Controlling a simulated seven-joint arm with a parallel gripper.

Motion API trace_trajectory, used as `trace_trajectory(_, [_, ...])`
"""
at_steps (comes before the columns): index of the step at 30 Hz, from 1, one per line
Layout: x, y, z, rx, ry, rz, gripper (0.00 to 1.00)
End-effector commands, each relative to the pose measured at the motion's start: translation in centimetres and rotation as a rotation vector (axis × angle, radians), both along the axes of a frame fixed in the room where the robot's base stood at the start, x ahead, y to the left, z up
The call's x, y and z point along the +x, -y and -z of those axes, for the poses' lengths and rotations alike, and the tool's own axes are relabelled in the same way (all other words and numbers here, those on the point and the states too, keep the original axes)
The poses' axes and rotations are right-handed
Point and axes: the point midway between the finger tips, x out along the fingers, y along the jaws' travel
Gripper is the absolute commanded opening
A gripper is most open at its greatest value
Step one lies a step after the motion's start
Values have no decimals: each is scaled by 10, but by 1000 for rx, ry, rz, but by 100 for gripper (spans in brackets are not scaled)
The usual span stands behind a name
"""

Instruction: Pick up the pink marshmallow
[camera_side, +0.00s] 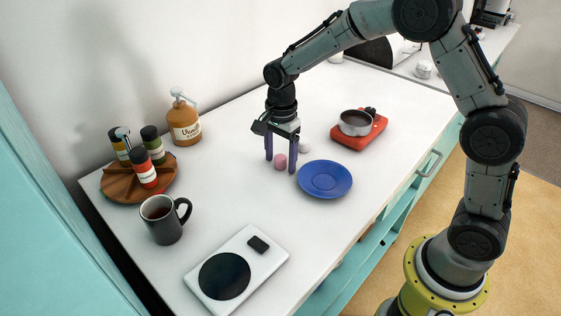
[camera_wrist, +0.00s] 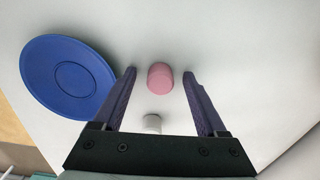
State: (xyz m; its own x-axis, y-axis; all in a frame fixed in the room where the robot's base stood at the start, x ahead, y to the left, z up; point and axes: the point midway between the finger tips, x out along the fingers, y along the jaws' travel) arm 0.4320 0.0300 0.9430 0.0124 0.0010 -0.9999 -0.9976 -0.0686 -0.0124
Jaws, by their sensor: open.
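The pink marshmallow (camera_side: 281,161) stands on the white counter, and it also shows in the wrist view (camera_wrist: 160,76). My gripper (camera_side: 281,165) is open, pointing down, with its two purple fingers on either side of the marshmallow in the side view. In the wrist view my gripper (camera_wrist: 160,75) has the marshmallow between its fingertips, with a gap on each side. No contact shows. A white marshmallow-like piece (camera_wrist: 152,123) lies between the fingers nearer the palm in the wrist view; it also shows beside the right finger in the side view (camera_side: 304,146).
A blue saucer (camera_side: 325,179) lies close to the right finger. A pan on a red base (camera_side: 360,131) stands further right. A vanilla bottle (camera_side: 184,122), a wooden spice tray (camera_side: 118,188), a dark mug (camera_side: 165,219) and a white scale-like device (camera_side: 268,260) stand left and in front. Counter between is clear.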

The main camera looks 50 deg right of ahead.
Motion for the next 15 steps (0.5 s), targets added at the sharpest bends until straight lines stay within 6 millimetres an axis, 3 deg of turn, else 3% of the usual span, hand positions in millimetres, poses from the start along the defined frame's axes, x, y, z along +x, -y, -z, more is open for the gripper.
trace_trajectory(5, [0,0,0,0,0,0,75])
trace_trajectory(15, [0,0,0,0,0,0,15])
